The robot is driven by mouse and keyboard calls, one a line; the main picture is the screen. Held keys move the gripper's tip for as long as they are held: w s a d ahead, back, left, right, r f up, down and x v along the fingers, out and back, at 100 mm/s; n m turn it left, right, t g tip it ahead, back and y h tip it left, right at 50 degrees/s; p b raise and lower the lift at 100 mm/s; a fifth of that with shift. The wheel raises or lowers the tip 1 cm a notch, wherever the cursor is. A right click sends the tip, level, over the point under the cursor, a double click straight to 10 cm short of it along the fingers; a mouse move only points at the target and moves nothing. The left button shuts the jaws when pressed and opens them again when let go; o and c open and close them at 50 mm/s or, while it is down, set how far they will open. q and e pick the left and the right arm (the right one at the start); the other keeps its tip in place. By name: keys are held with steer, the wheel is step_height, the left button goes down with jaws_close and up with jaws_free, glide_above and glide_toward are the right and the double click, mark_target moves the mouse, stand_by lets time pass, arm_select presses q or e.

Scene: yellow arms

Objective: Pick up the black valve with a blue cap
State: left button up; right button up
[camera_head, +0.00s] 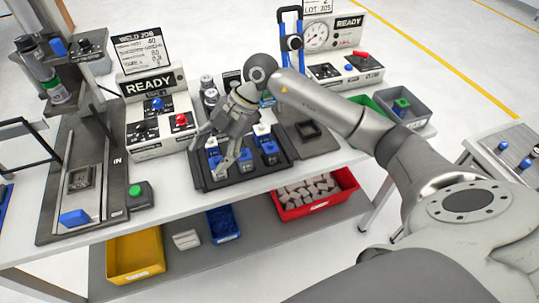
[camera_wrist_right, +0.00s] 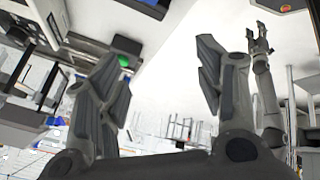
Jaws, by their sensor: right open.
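My right gripper (camera_head: 212,152) reaches down over the black tray (camera_head: 197,178) on the bench, its fingers spread. In the right wrist view the open fingers (camera_wrist_right: 155,85) hold nothing between them. The tray holds several small blue and black valve-like parts (camera_head: 270,150), some with pale tops; the gripper partly hides them. I cannot tell which is the black valve with a blue cap, or whether a fingertip touches one. The right wrist view does not show these parts clearly. A second gripper (camera_wrist_right: 260,40), likely my left, appears small there; its jaw state is unclear.
A control box (camera_head: 153,125) stands behind and left of the tray. A press-like fixture (camera_head: 65,190) and green button box (camera_head: 140,195) are further left. A dark square pad (camera_head: 322,143) and grey bin (camera_head: 405,105) lie right. A red bin (camera_head: 318,205) sits below the bench top.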

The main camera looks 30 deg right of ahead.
mark_target(271, 143)
steer(key=d+m+h, duration=0.1)
steer(key=d+h, duration=0.1)
steer(key=d, duration=0.3)
steer(key=d+r+m+h, duration=0.1)
steer(key=d+m+h, duration=0.1)
steer(key=d, duration=0.3)
steer(key=d+m+g+h, duration=0.1)
steer(key=d+h, duration=0.1)
steer(key=d, duration=0.4)
steer(key=shift+d+r+h, duration=0.1)
steer(key=shift+r+h, duration=0.2)
steer(key=shift+r, duration=0.1)
steer(key=shift+d+f+m, duration=0.2)
steer(key=shift+f+m, duration=0.1)
steer(key=shift+f, duration=0.05)
step_height(271, 143, down, 4)
steer(key=shift+f+p, duration=0.25)
steer(key=shift+p, duration=0.35)
step_height(271, 143, down, 5)
steer(key=shift+w+r+p, duration=0.1)
steer(key=shift+w+p, duration=0.05)
steer(key=shift+p, duration=0.95)
steer(key=shift+f, duration=0.35)
steer(key=shift+c, duration=0.4)
steer(key=c, duration=1.1)
steer(key=shift+o, duration=0.2)
steer(key=shift+r, duration=0.1)
